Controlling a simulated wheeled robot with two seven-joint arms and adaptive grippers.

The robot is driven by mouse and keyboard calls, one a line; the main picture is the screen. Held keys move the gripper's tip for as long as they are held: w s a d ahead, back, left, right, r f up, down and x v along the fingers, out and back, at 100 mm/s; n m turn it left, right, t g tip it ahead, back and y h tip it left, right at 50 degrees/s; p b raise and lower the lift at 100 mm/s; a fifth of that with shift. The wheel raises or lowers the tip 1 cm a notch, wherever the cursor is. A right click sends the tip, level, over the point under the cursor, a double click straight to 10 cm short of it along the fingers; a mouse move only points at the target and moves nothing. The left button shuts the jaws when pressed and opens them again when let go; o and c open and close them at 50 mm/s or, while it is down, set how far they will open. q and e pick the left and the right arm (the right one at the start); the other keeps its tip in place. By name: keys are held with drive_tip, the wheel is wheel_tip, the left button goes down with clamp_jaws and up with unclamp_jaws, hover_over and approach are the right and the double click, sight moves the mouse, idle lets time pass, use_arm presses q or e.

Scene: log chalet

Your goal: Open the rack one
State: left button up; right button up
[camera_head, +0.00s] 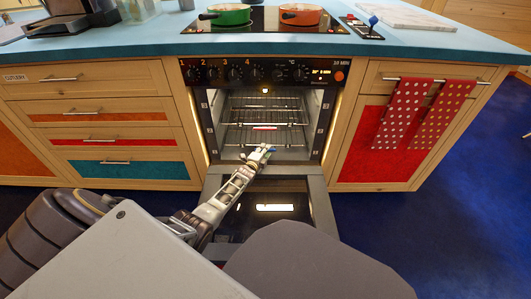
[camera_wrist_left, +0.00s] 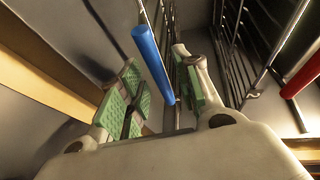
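The oven (camera_head: 265,110) stands open, its door (camera_head: 290,200) folded down in front. Wire racks (camera_head: 265,112) are inside; one has a red handle (camera_head: 265,127), which also shows at the right of the left wrist view (camera_wrist_left: 302,75). A blue handle (camera_wrist_left: 153,62) shows at the lower front of the oven. My left gripper (camera_head: 262,153) reaches over the door to it. In the left wrist view my left gripper (camera_wrist_left: 158,88) is open, with green pads either side of the blue handle; I see a gap to each pad. I cannot tell which rack is rack one. My right gripper is not in view.
A green pan (camera_head: 229,15) and an orange pan (camera_head: 301,14) sit on the hob above. Drawers (camera_head: 105,115) are at left. Dotted towels (camera_head: 420,110) hang on a bar at right. The blue floor at right is clear.

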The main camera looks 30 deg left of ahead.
use_arm(q)
drive_tip(key=shift+w+a+f+b, duration=0.1)
drive_tip(key=shift+w+b, duration=0.2)
drive_tip(key=shift+w, duration=0.3)
drive_tip(key=shift+c, duration=0.2)
clamp_jaws()
